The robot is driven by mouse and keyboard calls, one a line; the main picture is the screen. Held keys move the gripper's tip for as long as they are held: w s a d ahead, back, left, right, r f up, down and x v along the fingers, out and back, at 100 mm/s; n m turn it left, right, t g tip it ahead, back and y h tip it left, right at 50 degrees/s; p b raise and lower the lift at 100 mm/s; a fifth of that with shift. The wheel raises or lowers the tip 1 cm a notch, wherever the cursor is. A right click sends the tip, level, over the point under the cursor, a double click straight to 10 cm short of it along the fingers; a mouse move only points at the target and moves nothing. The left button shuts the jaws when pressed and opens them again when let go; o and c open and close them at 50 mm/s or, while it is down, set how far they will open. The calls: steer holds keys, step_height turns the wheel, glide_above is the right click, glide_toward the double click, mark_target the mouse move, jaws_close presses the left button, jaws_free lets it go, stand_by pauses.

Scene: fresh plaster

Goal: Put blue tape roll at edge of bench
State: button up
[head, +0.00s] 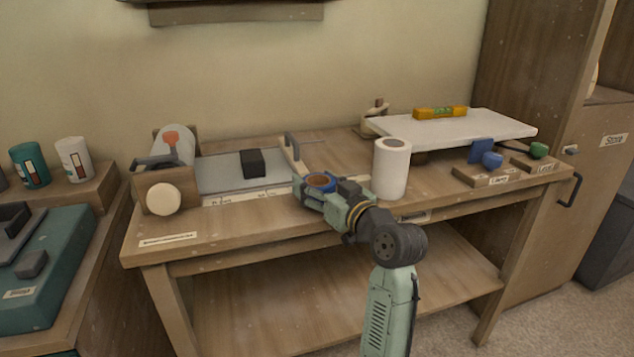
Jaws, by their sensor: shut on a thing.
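The blue tape roll (325,187) has a brown inner core and sits between the fingers of my gripper (312,187). My gripper is shut on it, and its fingers hide part of the roll. The roll is over the front middle of the wooden bench (240,226). I cannot tell whether it touches the bench top or is held a little above it. My arm reaches in from the front, across the bench's front edge.
A white paper roll (391,170) stands just right of my gripper. A paper trimmer (222,174) with a black block (253,163) lies behind and left. A roll dispenser (168,185) stands at the left end. A white board (450,128) bears a yellow level (440,112).

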steer(key=shift+f, duration=0.15)
steer(key=shift+f, duration=0.15)
steer(key=o, duration=1.2)
steer(key=shift+c, duration=0.2)
